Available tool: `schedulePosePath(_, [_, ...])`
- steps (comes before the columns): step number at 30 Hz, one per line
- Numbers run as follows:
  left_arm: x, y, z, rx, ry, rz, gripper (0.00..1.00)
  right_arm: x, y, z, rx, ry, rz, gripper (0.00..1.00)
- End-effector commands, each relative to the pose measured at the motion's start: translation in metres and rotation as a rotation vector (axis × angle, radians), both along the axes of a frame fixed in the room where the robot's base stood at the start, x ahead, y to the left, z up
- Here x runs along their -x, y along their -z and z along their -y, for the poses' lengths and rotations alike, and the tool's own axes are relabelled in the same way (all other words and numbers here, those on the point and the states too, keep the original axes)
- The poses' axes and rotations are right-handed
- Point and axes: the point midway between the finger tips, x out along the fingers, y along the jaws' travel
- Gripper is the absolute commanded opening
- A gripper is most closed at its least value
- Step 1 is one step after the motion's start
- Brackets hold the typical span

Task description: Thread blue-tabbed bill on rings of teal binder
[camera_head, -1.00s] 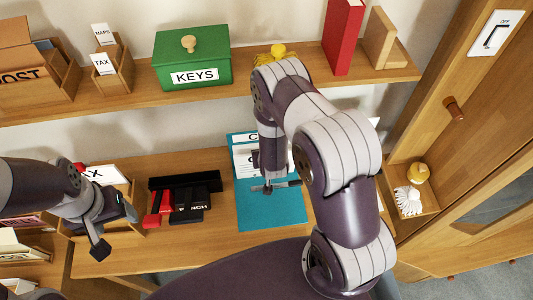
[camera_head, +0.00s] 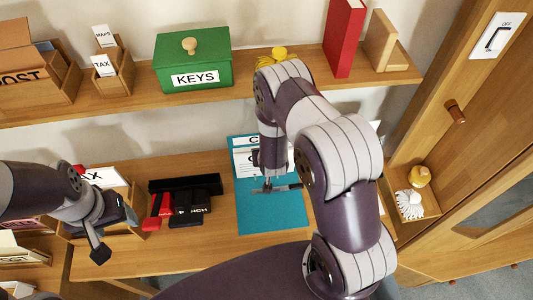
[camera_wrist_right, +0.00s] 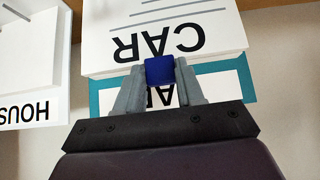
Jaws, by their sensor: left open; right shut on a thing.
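The teal binder (camera_head: 270,212) lies open on the desk, with white paper (camera_head: 244,160) on its upper part. My right gripper (camera_head: 275,186) is over the binder, partly hidden by my right arm. In the right wrist view my right gripper (camera_wrist_right: 160,78) is shut on the blue tab (camera_wrist_right: 160,70) of a bill. A white sheet lettered CAR (camera_wrist_right: 165,35) lies just beyond the tab, and the binder's teal edge (camera_wrist_right: 94,102) shows beneath. I cannot see the rings clearly or tell whether they pass through the bill. My left gripper (camera_head: 116,232) is open and empty at the left.
A wooden tray with a white card (camera_head: 105,178) stands by my left gripper. A black punch (camera_head: 190,207) and a red item (camera_head: 160,206) lie left of the binder. The shelf above holds a green KEYS box (camera_head: 192,60) and a red book (camera_head: 343,38).

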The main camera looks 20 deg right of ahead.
Motion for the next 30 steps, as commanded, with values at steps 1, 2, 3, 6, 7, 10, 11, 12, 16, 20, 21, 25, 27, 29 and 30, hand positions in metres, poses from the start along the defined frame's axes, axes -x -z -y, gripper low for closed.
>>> schedulePosePath(1, [0.0000,0.0003,0.0000,0.000,0.000,0.000,0.67,-0.0010,-0.0003,0.0003,0.001,0.000,0.002,0.00])
schedulePosePath(2, [0.0000,0.0002,0.0000,0.000,0.000,0.000,0.67,-0.0011,-0.0003,0.0003,0.000,0.000,0.001,0.00])
schedulePosePath(3, [0.0000,0.0002,0.0000,0.000,0.000,0.000,0.67,-0.0011,-0.0005,0.0003,0.000,0.000,0.001,0.00])
schedulePosePath(6, [0.0000,0.0001,0.0000,0.000,0.000,0.000,0.67,-0.0011,-0.0004,0.0003,0.000,0.000,0.001,0.00])
schedulePosePath(7, [0.0000,0.0001,0.0000,0.000,0.000,0.000,0.67,-0.0011,-0.0004,0.0003,0.000,0.000,0.001,0.00])
schedulePosePath(10, [0.0000,0.0001,0.0000,0.000,0.000,0.000,0.67,-0.0010,-0.0005,0.0002,0.000,0.000,0.001,0.64])
schedulePosePath(11, [0.0000,0.0001,0.0000,0.000,0.000,0.000,0.67,-0.0009,-0.0004,0.0001,0.000,0.000,0.001,0.67])
schedulePosePath(12, [0.0000,0.0001,0.0000,0.000,0.000,0.000,0.67,-0.0009,-0.0004,0.0001,0.000,0.000,0.001,0.67])
schedulePosePath(16, [0.0000,0.0001,0.0000,0.000,0.000,0.000,0.67,-0.0008,-0.0003,0.0002,0.000,0.000,0.000,0.67])
schedulePosePath(20, [0.0000,0.0002,0.0000,0.000,0.000,0.000,0.67,-0.0003,0.0002,0.0002,0.000,0.000,-0.001,0.93])
schedulePosePath(21, [0.0000,0.0002,0.0000,0.000,0.000,0.000,0.67,-0.0003,0.0002,0.0002,0.000,0.000,-0.001,0.93])
schedulePosePath(25, [0.0000,0.0002,0.0000,0.000,0.000,0.000,0.67,-0.0005,0.0001,0.0001,0.000,0.000,-0.001,0.93])
schedulePosePath(27, [0.0000,0.0000,0.0000,0.000,0.000,0.000,0.67,-0.0004,-0.0001,0.0001,0.000,0.000,-0.001,0.93])
schedulePosePath(29, [0.0001,-0.0014,0.0000,0.000,0.000,0.000,0.67,-0.0005,-0.0017,0.0001,0.000,0.000,0.000,0.93])
schedulePosePath(30, [0.0001,-0.0033,0.0000,0.000,0.000,0.000,0.67,-0.0006,-0.0040,0.0002,0.000,0.000,0.000,0.93])
